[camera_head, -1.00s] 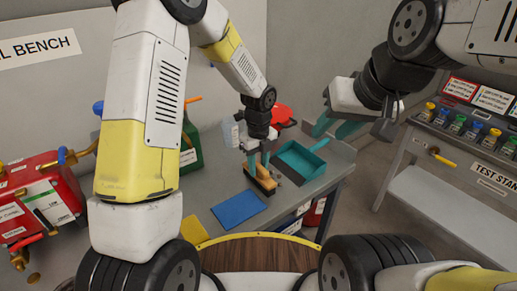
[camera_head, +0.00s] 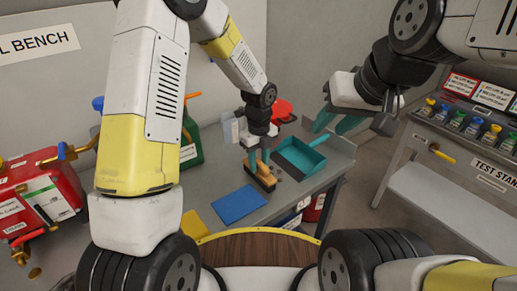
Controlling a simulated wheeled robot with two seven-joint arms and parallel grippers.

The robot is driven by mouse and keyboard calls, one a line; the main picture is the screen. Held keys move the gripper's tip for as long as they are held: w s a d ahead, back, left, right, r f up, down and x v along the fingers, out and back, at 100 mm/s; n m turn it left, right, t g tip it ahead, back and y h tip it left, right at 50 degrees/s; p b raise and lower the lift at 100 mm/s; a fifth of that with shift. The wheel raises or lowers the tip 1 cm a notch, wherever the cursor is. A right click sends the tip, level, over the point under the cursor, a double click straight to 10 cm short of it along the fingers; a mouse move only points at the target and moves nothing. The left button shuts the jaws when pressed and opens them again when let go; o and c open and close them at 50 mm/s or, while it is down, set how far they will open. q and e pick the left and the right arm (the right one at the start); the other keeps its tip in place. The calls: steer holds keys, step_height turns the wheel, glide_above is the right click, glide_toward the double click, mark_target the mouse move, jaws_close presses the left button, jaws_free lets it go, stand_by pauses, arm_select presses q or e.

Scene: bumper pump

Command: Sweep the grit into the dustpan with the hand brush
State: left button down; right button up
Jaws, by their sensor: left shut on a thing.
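The hand brush (camera_head: 262,179), with a wooden body and dark bristles, stands upright on the grey bench. My left gripper (camera_head: 257,160) is shut on the brush from above. The teal dustpan (camera_head: 299,158) lies just right of and behind the brush, its handle pointing to the back right. Brush and dustpan look close but apart. The grit is too small or hidden to make out.
A blue cloth (camera_head: 238,205) and a yellow item (camera_head: 193,225) lie on the bench (camera_head: 330,172) in front of the brush. A green container (camera_head: 191,145), a clear bottle (camera_head: 230,130) and a red object (camera_head: 283,112) stand behind. A test stand (camera_head: 440,150) is at right.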

arm_select(q)
steer(key=shift+w+d, duration=0.8)
steer(key=shift+d, duration=0.35)
steer(key=shift+w+d, duration=0.85)
steer(key=shift+d, duration=0.35)
steer(key=shift+w+d, duration=0.8)
steer(key=shift+d, duration=0.35)
steer(key=shift+w+d+r, duration=0.3)
steer(key=shift+w+d, duration=0.35)
steer(key=shift+d, duration=0.2)
steer(key=shift+w+d+r, duration=0.25)
steer(key=shift+w+d, duration=0.35)
steer(key=shift+d, duration=0.25)
steer(key=shift+w+d, duration=0.1)
steer(key=shift+w+d, duration=0.65)
steer(key=shift+d, duration=0.25)
steer(key=shift+w+d, duration=0.6)
steer(key=shift+d, duration=0.25)
steer(key=shift+r, duration=0.1)
steer(key=shift+r, duration=2.85)
